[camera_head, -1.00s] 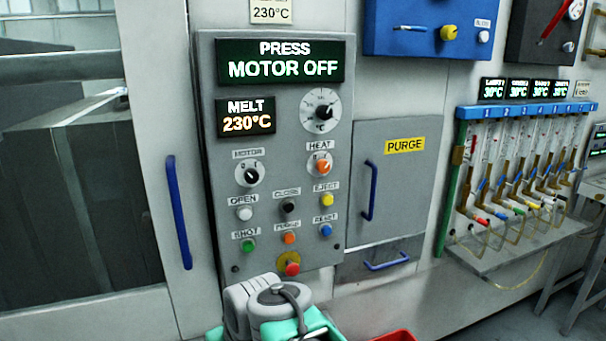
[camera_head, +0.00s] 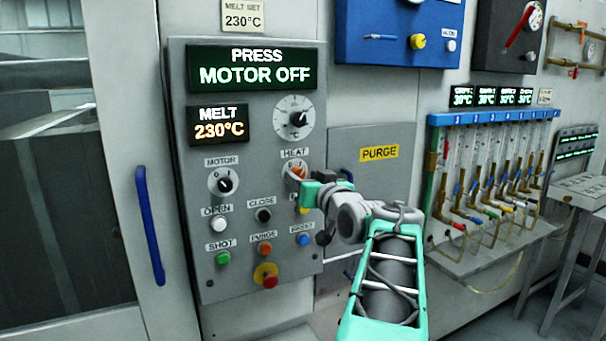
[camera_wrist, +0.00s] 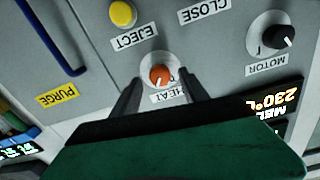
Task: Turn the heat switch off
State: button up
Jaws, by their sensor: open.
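The heat switch is an orange rotary knob on a pale round plate, on the grey control panel (camera_head: 185,265). In the wrist view the orange heat knob (camera_wrist: 160,76) lies between the tips of my gripper (camera_wrist: 158,88), whose two dark fingers are apart, one on each side. I cannot tell whether either finger touches the knob.
The black motor knob (camera_head: 225,184) is left of my gripper. The temperature dial (camera_head: 298,118) is above, and the white, black, green, orange, blue and red buttons are around and below. The purge door (camera_head: 372,170) is to the right. The display (camera_head: 251,68) reads PRESS MOTOR OFF.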

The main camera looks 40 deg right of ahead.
jog(key=shift+w+d, duration=0.15)
jog(key=shift+w, duration=0.4)
grip_shut()
